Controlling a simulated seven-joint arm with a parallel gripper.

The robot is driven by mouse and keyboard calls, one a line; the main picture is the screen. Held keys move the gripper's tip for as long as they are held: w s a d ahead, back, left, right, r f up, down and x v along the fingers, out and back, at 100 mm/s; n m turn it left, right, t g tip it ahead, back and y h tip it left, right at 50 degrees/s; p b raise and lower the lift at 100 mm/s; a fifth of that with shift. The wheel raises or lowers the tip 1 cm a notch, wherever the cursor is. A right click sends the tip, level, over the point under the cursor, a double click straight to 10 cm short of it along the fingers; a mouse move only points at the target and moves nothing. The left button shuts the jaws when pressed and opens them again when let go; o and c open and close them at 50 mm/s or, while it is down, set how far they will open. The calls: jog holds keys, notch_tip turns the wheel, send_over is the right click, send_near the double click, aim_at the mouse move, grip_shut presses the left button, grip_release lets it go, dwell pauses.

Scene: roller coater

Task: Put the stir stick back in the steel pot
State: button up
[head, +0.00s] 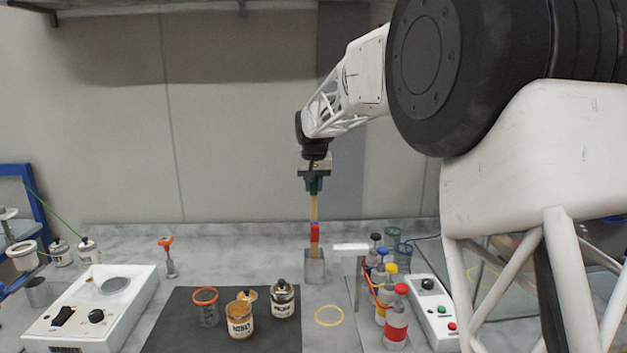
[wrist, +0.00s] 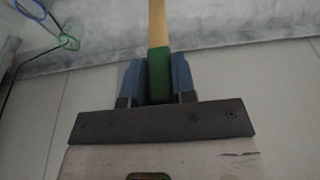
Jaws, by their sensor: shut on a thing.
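In the wrist view, my gripper (wrist: 158,78) is shut on the green grip of the stick (wrist: 158,25). The steel pot (head: 315,270) is a small square-sided grey vessel on the bench, directly below the stick in the head view.
Right of the pot stand a white stand (head: 350,250), several capped bottles (head: 396,322) and a button box (head: 433,310). A dark mat (head: 180,325) with labelled jars (head: 240,322) lies in front left. A yellow ring (head: 329,316) marks the bench. A white machine (head: 95,310) stands far left.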

aim_at(314, 215)
jog(key=shift+s+x, duration=0.25)
jog(key=shift+x, duration=0.85)
jog(key=shift+s+x, duration=0.25)
jog(key=shift+x, duration=0.85)
jog(key=shift+s+x, duration=0.25)
jog(key=shift+x, duration=0.85)
jog(key=shift+s+x, duration=0.2)
jog(key=shift+x, duration=0.7)
jog(key=shift+s+x, duration=0.25)
jog(key=shift+x, duration=0.8)
jog(key=shift+f, duration=0.15)
jog(key=o, duration=1)
